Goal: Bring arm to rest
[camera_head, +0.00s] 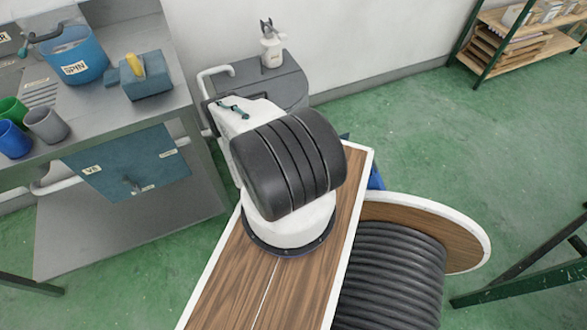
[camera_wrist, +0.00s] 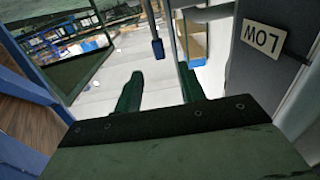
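My gripper shows in the wrist view (camera_wrist: 160,90). Its two dark green fingers stand apart with nothing between them, and pale floor or wall shows through the gap. In the head view my arm stands on a white round base on a wood-topped board, with a large black ribbed part bent over it. The gripper's fingers cannot be made out clearly in the head view. No object is seen held.
A grey bench (camera_head: 160,115) at left holds a blue SPIN bucket (camera_head: 88,68), a blue block (camera_head: 148,85) and several cups. A dark grey unit (camera_head: 285,88) stands behind my arm.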

